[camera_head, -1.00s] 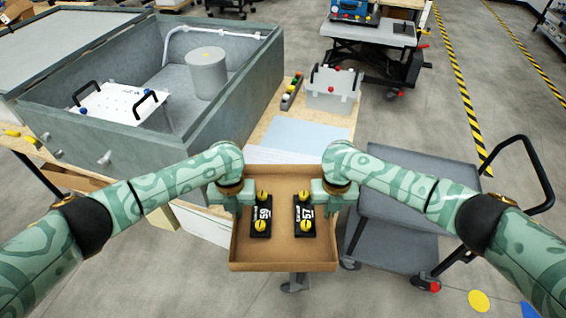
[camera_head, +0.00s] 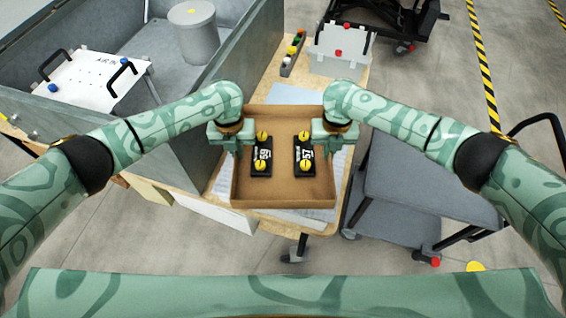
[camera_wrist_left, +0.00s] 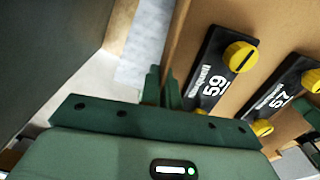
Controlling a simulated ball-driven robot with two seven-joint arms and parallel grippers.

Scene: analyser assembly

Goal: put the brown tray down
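The brown tray (camera_head: 283,195) is an open box over the wooden table, level between my two arms. Two black modules with yellow knobs, labelled 59 (camera_head: 262,158) and 57 (camera_head: 304,156), lie in it. My left gripper (camera_head: 238,150) is shut on the tray's left wall; in the left wrist view its fingers (camera_wrist_left: 161,88) straddle that wall. My right gripper (camera_head: 327,150) is at the right wall and appears shut on it, its fingertips partly hidden. I cannot tell whether the tray's underside touches the table.
The wooden table (camera_head: 262,80) has papers (camera_head: 295,94) under and behind the tray. A white box (camera_head: 338,52) and a strip of coloured buttons (camera_head: 293,54) stand further back. A large grey open case (camera_head: 172,130) is on the left. A grey cart (camera_head: 420,195) stands on the right.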

